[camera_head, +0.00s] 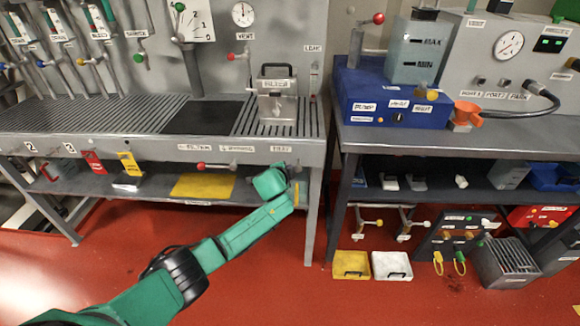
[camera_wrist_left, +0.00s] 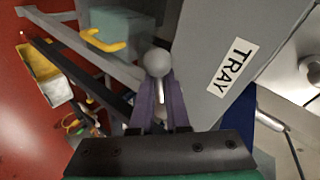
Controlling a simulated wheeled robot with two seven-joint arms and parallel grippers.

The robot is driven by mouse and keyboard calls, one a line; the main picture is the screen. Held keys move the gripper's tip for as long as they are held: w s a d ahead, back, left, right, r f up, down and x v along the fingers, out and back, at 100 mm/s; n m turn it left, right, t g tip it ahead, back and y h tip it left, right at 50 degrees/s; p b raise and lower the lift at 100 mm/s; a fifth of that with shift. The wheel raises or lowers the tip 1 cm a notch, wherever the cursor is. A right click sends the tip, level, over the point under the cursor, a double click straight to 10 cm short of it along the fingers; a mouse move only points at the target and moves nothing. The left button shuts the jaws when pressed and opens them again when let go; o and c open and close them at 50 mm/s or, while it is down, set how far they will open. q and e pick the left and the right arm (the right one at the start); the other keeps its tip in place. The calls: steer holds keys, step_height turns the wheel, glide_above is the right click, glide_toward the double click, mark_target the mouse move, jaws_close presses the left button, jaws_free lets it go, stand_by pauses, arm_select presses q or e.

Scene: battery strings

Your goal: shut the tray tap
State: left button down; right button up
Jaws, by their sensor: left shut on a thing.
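The tray tap shows in the left wrist view as a lever with a pale grey round knob (camera_wrist_left: 157,62), beside the bench front that carries the TRAY label (camera_wrist_left: 233,66). My left gripper (camera_wrist_left: 161,92) is shut on the lever just below the knob, one finger on each side. In the head view my green left arm reaches up to the bench front below the TRAY label (camera_head: 280,149). My wrist hides the tap there. My right gripper is in neither view.
Another tap with a red knob (camera_head: 201,166) sticks out to the left along the same bench front. A lower shelf with a yellow mat (camera_head: 203,186) lies behind my arm. A bench leg (camera_head: 314,215) stands close right. Yellow (camera_head: 352,264) and white (camera_head: 392,265) trays lie on the floor.

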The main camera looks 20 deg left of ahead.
arm_select(q)
steer(key=shift+r+m+g+y+p, duration=0.45)
steer(key=shift+m+y+p, duration=0.3)
steer(key=shift+m+y, duration=0.35)
steer(key=shift+a, duration=0.1)
steer(key=c, duration=0.9)
jaws_free()
steer(key=shift+r, duration=0.1)
steer(key=p+v, duration=0.3)
steer(key=v, duration=1.1)
steer(key=shift+s+p, duration=0.3)
